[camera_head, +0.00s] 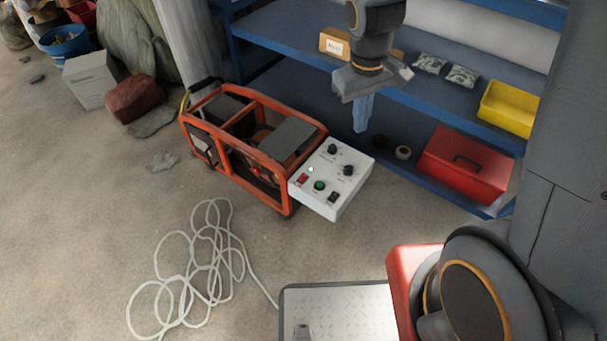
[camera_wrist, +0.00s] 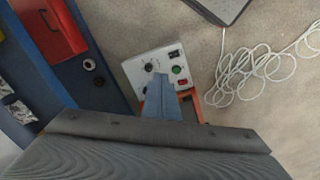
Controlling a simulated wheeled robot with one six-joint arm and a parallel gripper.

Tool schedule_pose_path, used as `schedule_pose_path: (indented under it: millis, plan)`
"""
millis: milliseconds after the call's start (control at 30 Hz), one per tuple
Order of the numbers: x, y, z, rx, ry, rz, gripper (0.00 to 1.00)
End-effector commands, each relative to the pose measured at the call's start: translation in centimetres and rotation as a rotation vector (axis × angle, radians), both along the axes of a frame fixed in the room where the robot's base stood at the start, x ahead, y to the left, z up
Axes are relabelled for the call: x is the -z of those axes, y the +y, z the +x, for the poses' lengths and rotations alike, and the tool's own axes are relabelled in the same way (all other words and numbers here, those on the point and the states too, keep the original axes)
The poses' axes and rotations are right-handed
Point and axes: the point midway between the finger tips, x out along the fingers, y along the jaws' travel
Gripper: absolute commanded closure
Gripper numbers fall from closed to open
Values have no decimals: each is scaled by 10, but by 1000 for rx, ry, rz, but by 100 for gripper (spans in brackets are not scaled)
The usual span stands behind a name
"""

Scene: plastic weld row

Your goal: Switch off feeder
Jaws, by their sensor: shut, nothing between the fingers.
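The feeder is an orange-framed machine (camera_head: 235,140) standing on the floor, with a white control box (camera_head: 336,182) at its right end. The box carries black knobs (camera_head: 332,149), a green button (camera_head: 319,186), a red switch (camera_head: 303,178), a black switch (camera_head: 333,197) and a small lit green lamp (camera_head: 310,169). The box also shows in the wrist view (camera_wrist: 135,68), partly hidden by my fingers. My gripper (camera_head: 361,128) is shut and empty, pointing down above and behind the box, apart from it. Its blue fingers show in the wrist view (camera_wrist: 162,82).
A blue shelf rack (camera_head: 290,45) stands behind, with a red toolbox (camera_head: 465,165), yellow bin (camera_head: 508,108), cardboard box (camera_head: 340,45) and tape rolls (camera_head: 403,152). A white cable (camera_head: 190,270) lies coiled on the floor.

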Motion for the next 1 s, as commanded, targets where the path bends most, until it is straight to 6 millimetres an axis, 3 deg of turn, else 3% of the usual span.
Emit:
schedule_pose_path:
  millis: [33, 200, 400, 567, 1000]
  plan:
    - [33, 22, 16, -84, 4, -9, 100]
    - [102, 84, 51, -313, -6, -27, 100]
    - [150, 129, 66, -469, -15, -34, 100]
    - [159, 139, 68, -506, -18, -35, 100]
    - [167, 138, 69, -502, -18, -35, 100]
